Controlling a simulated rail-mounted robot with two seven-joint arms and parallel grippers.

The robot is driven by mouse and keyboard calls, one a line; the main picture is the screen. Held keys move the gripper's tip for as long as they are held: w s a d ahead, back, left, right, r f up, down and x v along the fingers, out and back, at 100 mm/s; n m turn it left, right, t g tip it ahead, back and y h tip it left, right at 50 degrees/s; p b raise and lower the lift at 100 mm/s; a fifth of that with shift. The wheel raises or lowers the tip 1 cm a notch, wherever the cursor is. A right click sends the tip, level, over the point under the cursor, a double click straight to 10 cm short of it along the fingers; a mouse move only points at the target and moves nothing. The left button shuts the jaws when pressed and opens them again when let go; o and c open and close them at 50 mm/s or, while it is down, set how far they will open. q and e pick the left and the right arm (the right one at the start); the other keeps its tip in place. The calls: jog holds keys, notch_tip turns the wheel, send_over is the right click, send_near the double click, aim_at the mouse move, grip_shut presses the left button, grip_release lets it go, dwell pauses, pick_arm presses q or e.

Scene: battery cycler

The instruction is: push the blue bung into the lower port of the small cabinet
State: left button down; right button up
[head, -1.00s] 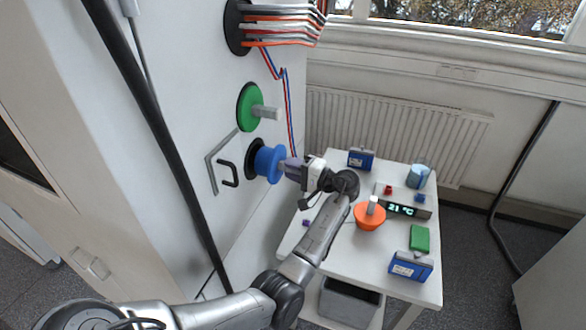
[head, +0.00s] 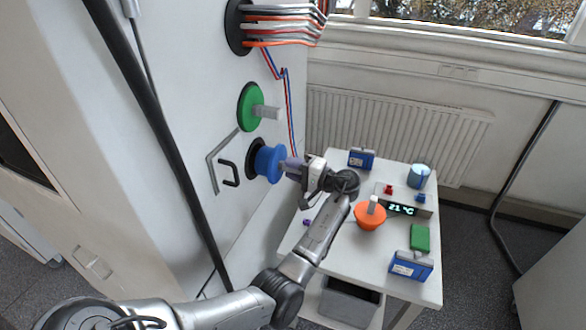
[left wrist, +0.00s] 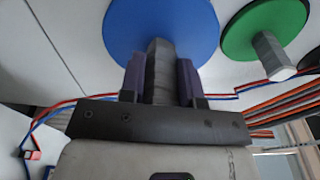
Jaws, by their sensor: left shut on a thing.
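The blue bung (head: 269,163) is at the lower port (head: 253,158) of the small cabinet (head: 225,130), in front of the port's black ring. My left gripper (head: 287,167) is shut on the bung's grey handle. In the left wrist view the blue disc (left wrist: 160,25) fills the top middle, and the fingers of my left gripper (left wrist: 160,82) hold the grey handle from both sides. How deep the bung sits in the port cannot be told, as the bung hides the opening. My right gripper is not in view.
A green bung (head: 250,107) with a grey handle sits in the port above. Cables (head: 285,25) enter at the top, and red and blue wires (head: 287,110) run down beside the ports. A white table (head: 330,240) holds an orange bung (head: 370,215) and blue boxes.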

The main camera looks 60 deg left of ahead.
aim_at(279, 164)
pick_arm(q)
jog(key=shift+s+a+r, duration=0.1)
jog(key=shift+s+a, duration=0.2)
jog(key=shift+a, duration=0.1)
jog(key=shift+s+a, duration=0.2)
jog(key=shift+a, duration=0.1)
dwell(0.6)
jog(key=shift+p, duration=0.4)
dwell(0.5)
jog(key=shift+s+a, duration=0.2)
jog(key=shift+a, duration=0.1)
dwell(0.4)
jog(key=shift+s+a, duration=0.35)
jog(key=shift+a, duration=0.1)
dwell(0.3)
jog(key=shift+p, duration=0.3)
dwell(0.5)
dwell(0.7)
jog(key=shift+s+a, duration=0.45)
jog(key=shift+a, duration=0.1)
